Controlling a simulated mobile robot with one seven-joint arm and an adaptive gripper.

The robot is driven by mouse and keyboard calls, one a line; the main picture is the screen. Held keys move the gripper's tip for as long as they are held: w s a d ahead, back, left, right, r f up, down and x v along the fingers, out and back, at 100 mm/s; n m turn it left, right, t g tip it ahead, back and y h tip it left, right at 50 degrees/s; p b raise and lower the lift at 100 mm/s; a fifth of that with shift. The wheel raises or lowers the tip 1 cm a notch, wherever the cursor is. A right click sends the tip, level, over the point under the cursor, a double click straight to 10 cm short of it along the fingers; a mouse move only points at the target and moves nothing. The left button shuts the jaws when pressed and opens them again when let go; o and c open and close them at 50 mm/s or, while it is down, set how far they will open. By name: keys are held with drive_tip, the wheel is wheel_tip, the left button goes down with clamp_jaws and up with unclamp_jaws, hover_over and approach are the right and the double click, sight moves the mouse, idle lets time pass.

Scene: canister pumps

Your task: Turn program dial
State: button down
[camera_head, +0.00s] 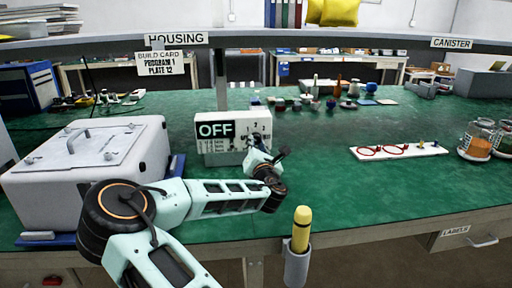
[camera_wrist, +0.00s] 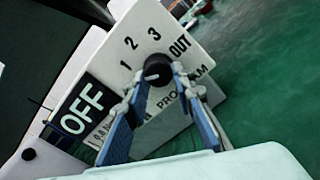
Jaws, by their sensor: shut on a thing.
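The program dial (camera_wrist: 157,69) is a dark round knob on a white panel (camera_wrist: 197,50) in the wrist view. The numbers 1, 2, 3 and the word OUT are printed around it, with PROGRAM below. A black sign (camera_wrist: 83,108) on the panel reads OFF; it also shows in the head view (camera_head: 214,130). My gripper (camera_wrist: 159,80) is shut on the dial, one finger on each side. In the head view my gripper (camera_head: 257,150) is at the right part of the white program box (camera_head: 222,157) and hides the dial. Where the dial points is too small to tell.
A build card (camera_head: 160,63) reads PROGRAM 1, PLATE 12. A large white housing (camera_head: 95,165) stands left on the green table (camera_head: 345,195). A white board (camera_head: 400,151) with red rings and jars (camera_head: 478,140) are at right. A yellow-topped tool (camera_head: 301,230) stands in a front-edge holder.

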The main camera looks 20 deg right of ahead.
drive_tip(key=n+b, duration=0.1)
drive_tip(key=n, duration=0.2)
drive_tip(key=shift+f+n, duration=0.1)
drive_tip(key=shift+n, duration=0.2)
drive_tip(key=shift+d+n, duration=0.15)
drive_tip(key=shift+n, duration=1.05)
drive_tip(key=c, duration=1.6)
unclamp_jaws()
drive_tip(key=shift+s, duration=0.1)
drive_tip(key=v, duration=1.2)
